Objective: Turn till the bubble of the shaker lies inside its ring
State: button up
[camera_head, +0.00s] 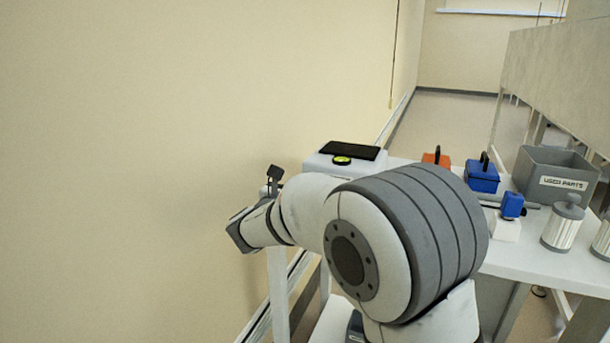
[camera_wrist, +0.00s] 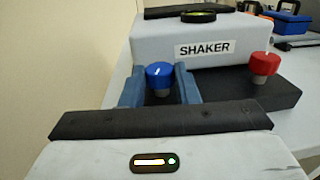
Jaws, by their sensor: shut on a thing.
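The shaker (camera_wrist: 204,50) is a white box with a black top, a dark base and a SHAKER label. It also shows in the head view (camera_head: 318,166), partly behind my arm. Its round yellow-green level (camera_head: 342,160) sits near the front of the top; in the wrist view the level (camera_wrist: 198,15) is seen nearly edge-on. The bubble and ring are too small to make out. A blue knob (camera_wrist: 159,74) with a white mark stands at the left front. My gripper (camera_wrist: 160,80) is shut on it, one finger each side. A red knob (camera_wrist: 264,63) stands at the right front, untouched.
The white bench (camera_head: 540,262) runs right of the shaker. On it are an orange case, a blue case (camera_head: 482,176), a small blue device, metal canisters (camera_head: 563,224) and a grey USED PARTS bin (camera_head: 545,172). A bare wall (camera_head: 150,120) is at the left.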

jog(key=m+g+h+p, duration=0.1)
jog(key=h+p, duration=0.1)
jog(key=m+g+h+p, duration=0.1)
jog(key=a+m+g+h+p, duration=0.1)
jog(key=m+g+h+p, duration=0.1)
jog(key=shift+w+r+h+p, duration=0.3)
jog(key=shift+p, duration=0.05)
jog(key=m+g+h+p, duration=0.2)
jog(key=g+p, duration=0.1)
jog(key=shift+w+a+f+m, duration=0.1)
jog(key=shift+w+f+m, duration=0.1)
jog(key=shift+m, duration=0.2)
jog(key=shift+p, duration=0.3)
jog(key=o, duration=1)
notch_tip(320, 180, up, 10)
jog(key=shift+f+p, duration=0.1)
jog(key=shift+p, duration=0.5)
